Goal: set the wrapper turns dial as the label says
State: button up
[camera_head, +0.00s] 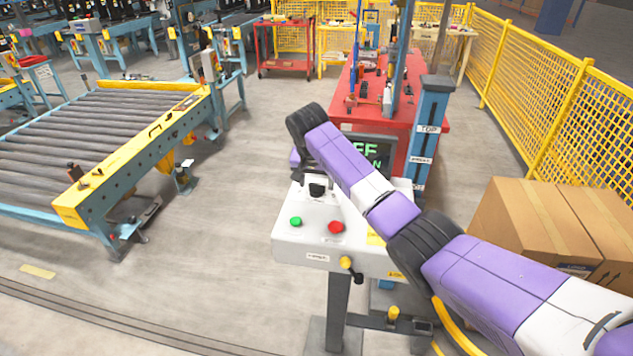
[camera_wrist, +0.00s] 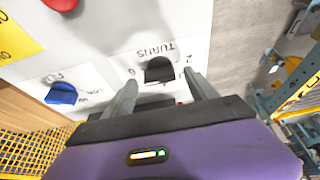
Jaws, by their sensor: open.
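The turns dial (camera_wrist: 160,70) is a black knob on a white panel, beside the printed word TURNS, with digits at its sides. Its pointer direction is not clear. My gripper (camera_wrist: 165,94) is open in the wrist view, with one grey finger on each side of the dial; I cannot tell whether they touch it. In the head view a black knob (camera_head: 317,188) sits on the white control box (camera_head: 300,250), and my arm hides part of the panel. A yellow label (camera_wrist: 14,42) is cut off in the wrist view; its text is not readable.
A blue knob (camera_wrist: 62,93) sits beside the dial. The box also has a green button (camera_head: 295,221) and a red button (camera_head: 336,227). A screen (camera_head: 368,150) is partly hidden. Cardboard boxes (camera_head: 545,215) stand right; a roller conveyor (camera_head: 90,130) stands left.

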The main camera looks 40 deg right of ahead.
jog(key=shift+w+d+f, duration=0.1)
jog(key=shift+d+f, duration=0.05)
jog(key=shift+f, duration=0.45)
jog(key=c, duration=1.4)
